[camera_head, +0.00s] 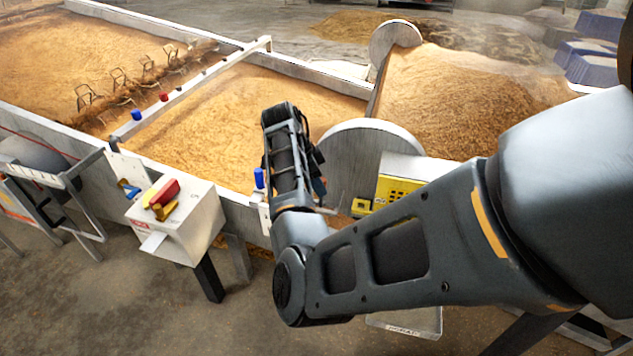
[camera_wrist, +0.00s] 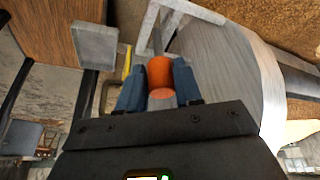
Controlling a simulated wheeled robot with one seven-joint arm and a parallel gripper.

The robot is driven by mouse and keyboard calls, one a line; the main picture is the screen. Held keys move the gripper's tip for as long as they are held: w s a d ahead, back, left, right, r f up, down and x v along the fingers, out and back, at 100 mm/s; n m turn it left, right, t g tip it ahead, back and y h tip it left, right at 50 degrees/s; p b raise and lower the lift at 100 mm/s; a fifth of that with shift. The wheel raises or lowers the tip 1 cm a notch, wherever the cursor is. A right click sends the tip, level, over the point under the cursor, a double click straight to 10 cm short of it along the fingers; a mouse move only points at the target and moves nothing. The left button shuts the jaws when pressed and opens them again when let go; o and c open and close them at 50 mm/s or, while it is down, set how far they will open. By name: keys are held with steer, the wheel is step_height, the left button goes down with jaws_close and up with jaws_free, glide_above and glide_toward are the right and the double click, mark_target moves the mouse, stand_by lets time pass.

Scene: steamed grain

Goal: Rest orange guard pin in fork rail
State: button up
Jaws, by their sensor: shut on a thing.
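In the wrist view my gripper (camera_wrist: 158,88) has its two blue fingers closed on the orange guard pin (camera_wrist: 160,72), a short cylinder whose round end faces the camera. A pale grey forked bracket (camera_wrist: 152,25) stands just beyond the pin; I cannot tell whether the two touch or whether this is the fork rail. In the head view my dark forearm hides most of the gripper and the pin.
A large round grey plate (camera_head: 350,160) stands close to the right of my forearm. A yellow-faced box (camera_head: 400,190) is beside it. A control box (camera_head: 178,222) with red and yellow parts stands at left. Beds of grain (camera_head: 225,125) lie behind.

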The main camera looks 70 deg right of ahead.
steer(key=shift+f+b, duration=1.55)
steer(key=shift+f, duration=0.85)
steer(key=o, duration=1.1)
steer(key=v, duration=0.7)
steer(key=shift+r, duration=0.35)
steer(key=shift+w+a, duration=0.15)
